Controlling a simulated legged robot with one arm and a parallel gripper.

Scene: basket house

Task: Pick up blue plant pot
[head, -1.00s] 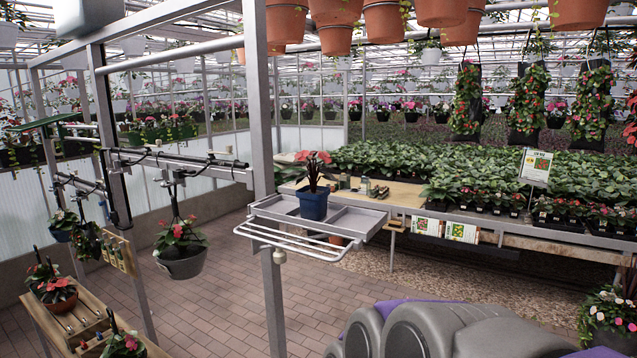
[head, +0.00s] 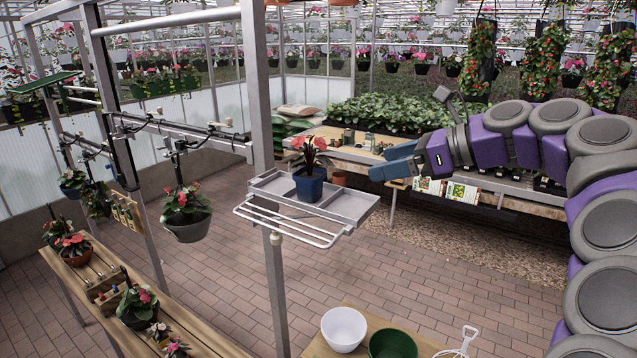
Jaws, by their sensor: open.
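The blue plant pot (head: 309,186) stands upright on a grey metal shelf tray (head: 346,204) fixed to an upright post, near the middle of the head view. A plant with red and dark leaves grows in it. My gripper (head: 378,168) has blue fingers and is to the right of the pot, apart from it. It is open, with nothing seen between its fingers. My purple and grey arm reaches in from the right edge.
A metal post (head: 262,130) stands just left of the shelf. A hanging grey pot (head: 187,226) is further left. A bench (head: 350,152) with plants is behind. A white bowl (head: 344,328) and a green bowl (head: 392,343) sit on a wooden table below.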

